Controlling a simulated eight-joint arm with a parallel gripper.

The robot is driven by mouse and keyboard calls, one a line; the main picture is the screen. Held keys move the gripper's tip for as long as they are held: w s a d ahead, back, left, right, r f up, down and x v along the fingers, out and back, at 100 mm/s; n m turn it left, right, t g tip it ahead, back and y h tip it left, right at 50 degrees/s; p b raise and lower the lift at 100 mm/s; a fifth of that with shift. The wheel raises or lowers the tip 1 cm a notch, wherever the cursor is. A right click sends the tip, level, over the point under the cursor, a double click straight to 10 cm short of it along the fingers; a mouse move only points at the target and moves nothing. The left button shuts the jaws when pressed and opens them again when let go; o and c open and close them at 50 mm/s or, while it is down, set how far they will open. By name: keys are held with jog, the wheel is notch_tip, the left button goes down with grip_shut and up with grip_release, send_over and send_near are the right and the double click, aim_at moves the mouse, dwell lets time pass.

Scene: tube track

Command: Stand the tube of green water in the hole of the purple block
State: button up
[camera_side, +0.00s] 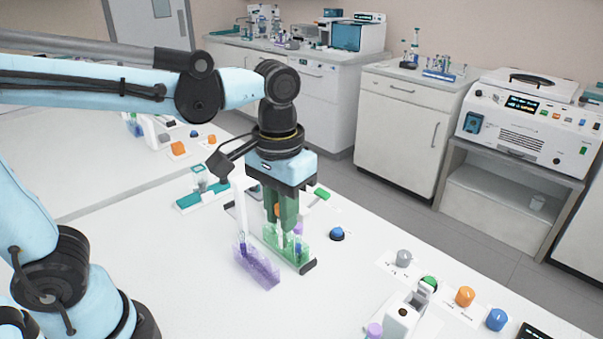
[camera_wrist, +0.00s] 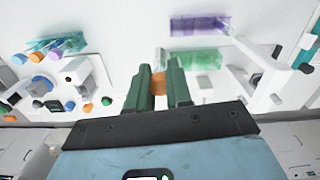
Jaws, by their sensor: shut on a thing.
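My gripper (camera_side: 281,222) is over the bench, its green fingers shut on an orange-capped tube (camera_side: 278,210). In the wrist view, my gripper (camera_wrist: 160,72) has the orange cap (camera_wrist: 159,85) between its fingers. The tube's water colour is not clear. The purple block (camera_side: 258,270) is a long translucent rack on the bench, just left of and nearer than the fingers. It also shows in the wrist view (camera_wrist: 200,25), beyond the fingertips. Whether the held tube's lower end touches anything is hidden.
A green translucent block (camera_side: 291,252) stands beside the purple block, close under my fingers, with a purple-capped tube (camera_side: 298,229). A tall white post (camera_side: 239,205) rises close by the purple block. A blue knob (camera_side: 337,233) lies right.

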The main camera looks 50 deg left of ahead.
jog(key=s+a+f, duration=0.1)
jog(key=a+f, duration=0.2)
jog(key=f, duration=0.3)
jog(key=shift+a, duration=0.3)
jog(key=shift+s+f, duration=0.1)
jog(key=shift+f, duration=0.55)
dwell(1.4)
jog(key=shift+f, duration=0.3)
jog(key=shift+f, duration=0.7)
dwell(0.4)
jog(key=o, duration=0.9)
jog(key=shift+c, duration=0.2)
